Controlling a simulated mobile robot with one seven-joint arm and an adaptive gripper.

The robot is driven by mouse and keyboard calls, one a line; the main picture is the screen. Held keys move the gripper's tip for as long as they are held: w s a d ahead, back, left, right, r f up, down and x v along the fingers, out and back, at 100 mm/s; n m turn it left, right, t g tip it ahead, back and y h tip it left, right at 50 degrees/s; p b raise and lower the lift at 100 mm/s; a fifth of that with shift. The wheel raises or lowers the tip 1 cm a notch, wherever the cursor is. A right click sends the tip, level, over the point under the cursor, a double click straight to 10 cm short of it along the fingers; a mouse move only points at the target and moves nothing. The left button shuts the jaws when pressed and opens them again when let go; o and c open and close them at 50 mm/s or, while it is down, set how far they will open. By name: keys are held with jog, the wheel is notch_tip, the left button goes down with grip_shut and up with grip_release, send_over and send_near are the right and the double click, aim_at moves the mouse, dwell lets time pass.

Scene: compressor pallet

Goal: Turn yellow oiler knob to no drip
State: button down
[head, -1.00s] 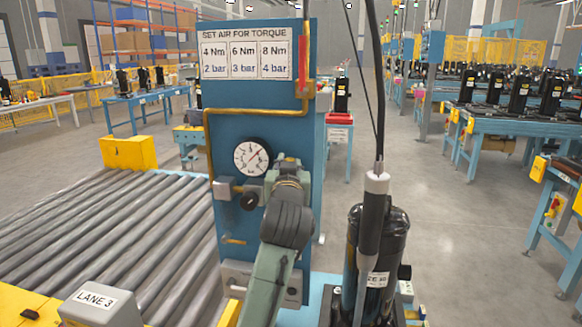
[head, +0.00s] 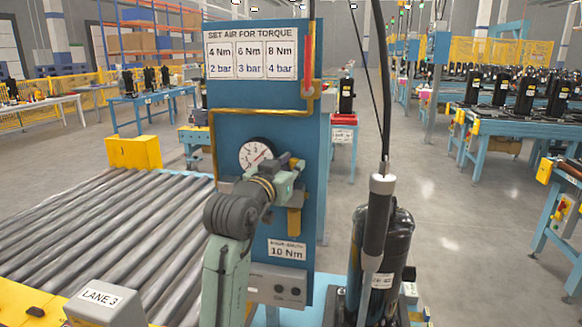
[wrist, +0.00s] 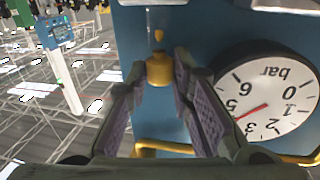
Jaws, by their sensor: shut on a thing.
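The yellow oiler knob (wrist: 158,68) shows in the wrist view between the fingertips of my gripper (wrist: 160,72), which is shut on it. A small yellow drop-shaped piece (wrist: 158,35) and a clear tube lie in line with the knob, above it in that picture. In the head view my gripper (head: 292,178) is at the blue panel (head: 230,115), right of the pressure gauge, and hides the knob. The gauge (head: 257,154) also shows in the wrist view (wrist: 268,95), upside down, its red needle near the unseen 4 mark.
A yellow pipe (head: 265,112) runs above the gauge. A yellow part (head: 294,222) hangs just below my gripper. A "10 Nm" label (head: 287,250) is lower on the panel. A black compressor (head: 395,250) and a hanging tool (head: 380,215) stand close right. Rollers (head: 120,235) lie left.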

jog(key=c, duration=1.4)
grip_release()
jog(key=shift+a, duration=0.1)
jog(key=shift+v, duration=4)
